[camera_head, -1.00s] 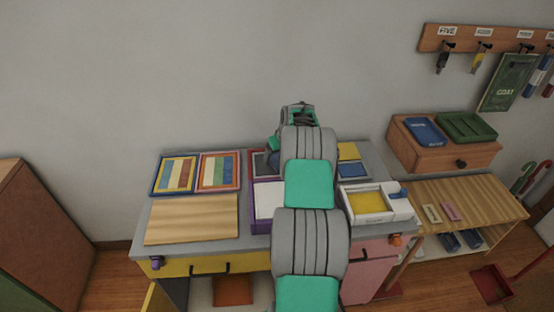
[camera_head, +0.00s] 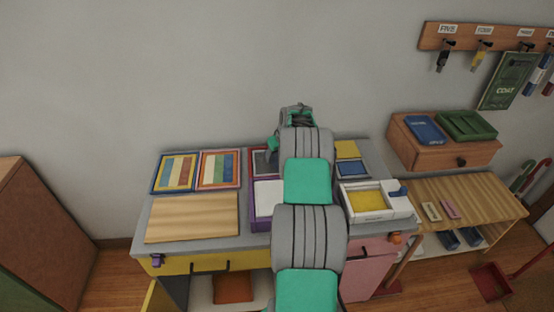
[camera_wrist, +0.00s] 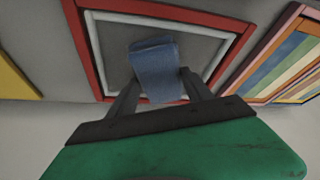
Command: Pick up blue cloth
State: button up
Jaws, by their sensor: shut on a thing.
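The blue cloth (camera_wrist: 155,62) is a small folded piece in the wrist view. It sits between the two dark fingers of my gripper (camera_wrist: 158,78), which is shut on it. Behind the cloth is a grey tray with a red frame (camera_wrist: 88,50); the gap between cloth and tray is hard to judge. In the head view the red-framed tray (camera_head: 252,158) shows only in part beside my arm. My fingertips and the cloth are hidden there behind my wrist.
Two striped framed panels (camera_head: 198,172) and a wooden board (camera_head: 190,218) lie left on the grey desk. A purple-edged tray (camera_head: 254,212), a white tray with yellow inside (camera_head: 372,200) and a blue-framed tray (camera_head: 353,169) stand close to my arm. The wall is just behind.

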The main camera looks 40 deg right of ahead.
jog(key=c, duration=0.4)
jog(key=shift+r, duration=0.1)
